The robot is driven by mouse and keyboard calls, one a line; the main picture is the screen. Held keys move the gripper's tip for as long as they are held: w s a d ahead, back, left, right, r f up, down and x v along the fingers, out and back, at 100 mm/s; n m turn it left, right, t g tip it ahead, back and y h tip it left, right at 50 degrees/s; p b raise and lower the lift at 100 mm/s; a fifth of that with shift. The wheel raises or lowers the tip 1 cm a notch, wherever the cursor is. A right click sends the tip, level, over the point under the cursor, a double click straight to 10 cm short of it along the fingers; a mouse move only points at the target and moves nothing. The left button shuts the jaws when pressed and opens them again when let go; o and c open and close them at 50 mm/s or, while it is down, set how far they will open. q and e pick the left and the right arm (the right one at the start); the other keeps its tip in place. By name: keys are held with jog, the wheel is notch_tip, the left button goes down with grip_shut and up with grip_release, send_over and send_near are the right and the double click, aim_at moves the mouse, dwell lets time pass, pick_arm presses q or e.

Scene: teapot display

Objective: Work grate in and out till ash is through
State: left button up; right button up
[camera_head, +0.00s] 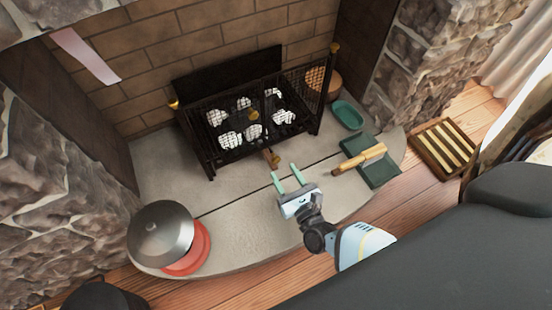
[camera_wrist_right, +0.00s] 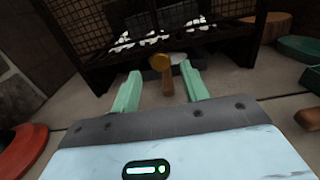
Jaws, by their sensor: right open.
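The black fire basket (camera_head: 250,105) stands in the brick fireplace with several white ashy lumps (camera_head: 231,139) inside. A gap shows on both sides of the handle, so no grip is seen. My left gripper is not in view. Ash under the basket cannot be made out.
A metal dome (camera_head: 161,232) sits over a red dish (camera_head: 199,252) at the hearth's left. A green dustpan (camera_head: 384,174) with a wooden-handled brush (camera_head: 360,158), a green dish (camera_head: 347,114) and a slatted wooden tray (camera_head: 442,148) are at right. The hearth's front middle is mostly clear.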

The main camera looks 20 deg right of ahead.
aim_at(277, 161)
jog(key=shift+w+a+b, duration=0.1)
jog(key=shift+w+b, duration=0.85)
jog(key=shift+w, duration=2.15)
grip_shut()
